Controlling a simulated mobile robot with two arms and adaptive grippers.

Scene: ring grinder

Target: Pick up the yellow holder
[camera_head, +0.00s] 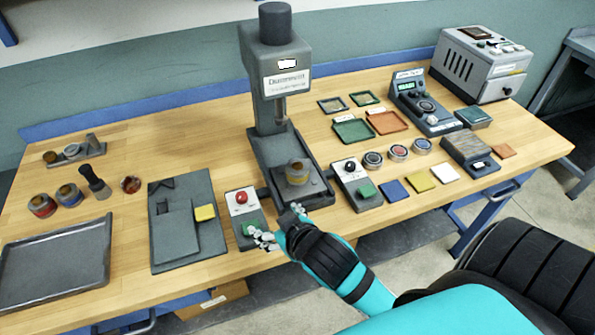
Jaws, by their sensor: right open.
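A small yellow block (205,213) sits on the right part of a dark grey fixture plate (165,262), left of centre. A flat yellow square (419,181) lies at the right, between a blue square and a cream one. I cannot tell which of these is the yellow holder. My right gripper (274,222) is open and empty at the table's front edge. It is right of the yellow block and apart from it, beside the green button of a control box (238,198). My left gripper is out of view.
A tall grey press (270,80) stands at the centre, with a round part (298,172) on its base. A second button box (351,168) stands right of it. A grey tray (55,262) and several small jars fill the left. Bare wood lies behind the fixture plate.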

